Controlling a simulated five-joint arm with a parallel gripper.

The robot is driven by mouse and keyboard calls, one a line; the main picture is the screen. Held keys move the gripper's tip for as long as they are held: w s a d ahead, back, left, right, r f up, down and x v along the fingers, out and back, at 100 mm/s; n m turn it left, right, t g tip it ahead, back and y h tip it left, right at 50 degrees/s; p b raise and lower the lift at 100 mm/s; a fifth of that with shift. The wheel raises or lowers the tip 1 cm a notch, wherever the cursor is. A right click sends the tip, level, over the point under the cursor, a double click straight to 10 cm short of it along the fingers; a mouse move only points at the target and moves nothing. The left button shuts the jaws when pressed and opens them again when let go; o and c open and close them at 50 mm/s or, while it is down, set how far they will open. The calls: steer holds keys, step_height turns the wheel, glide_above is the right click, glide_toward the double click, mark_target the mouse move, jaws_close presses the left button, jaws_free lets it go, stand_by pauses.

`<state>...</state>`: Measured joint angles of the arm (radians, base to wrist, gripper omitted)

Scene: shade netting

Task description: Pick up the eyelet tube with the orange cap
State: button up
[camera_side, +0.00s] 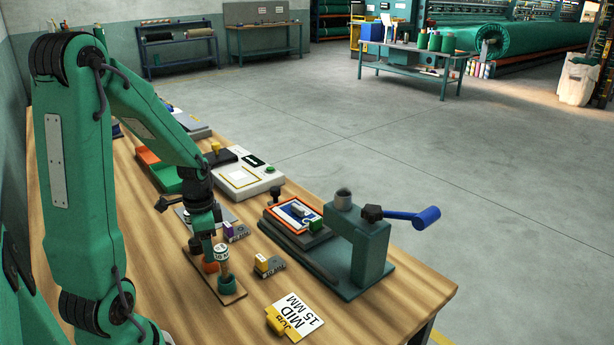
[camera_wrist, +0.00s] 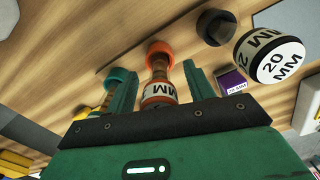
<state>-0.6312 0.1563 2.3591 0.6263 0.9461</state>
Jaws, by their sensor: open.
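The eyelet tube with the orange cap (camera_wrist: 160,50) stands between the two fingers of my gripper (camera_wrist: 160,92) in the wrist view. Its white label shows between the fingers. In the side view its orange cap (camera_side: 210,266) shows low on a small wooden board (camera_side: 233,297), partly hidden. My gripper (camera_side: 206,238) is open and reaches down around the tube; I cannot tell whether a finger touches it. A tube with a teal cap (camera_wrist: 121,75) stands to the left, partly behind the left finger. A tube with a dark cap and a 20 MM label (camera_wrist: 283,62) stands to the right.
A purple block (camera_side: 236,230) and a yellow-topped block (camera_side: 268,264) lie right of the board. A MID 15 MM card (camera_side: 302,312) lies in front. A green press with a blue handle (camera_side: 370,247) stands farther right. A scale (camera_side: 240,174) sits behind.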

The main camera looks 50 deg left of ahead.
steer(key=c, duration=1)
steer(key=shift+r, duration=0.2)
steer(key=shift+c, duration=0.4)
steer(key=shift+r, duration=4.85)
steer(key=shift+w+r, duration=0.2)
steer(key=shift+w, duration=0.3)
steer(key=w+d+r, duration=0.4)
steer(key=w+r, duration=0.2)
steer(key=w, duration=0.5)
steer(key=w+d+r, duration=0.5)
steer(key=w, duration=0.5)
steer(key=w+d+r, duration=0.4)
steer(key=w+d, duration=0.1)
steer(key=d, duration=0.3)
steer(key=shift+w+d, duration=0.15)
steer(key=shift+w, duration=0.1)
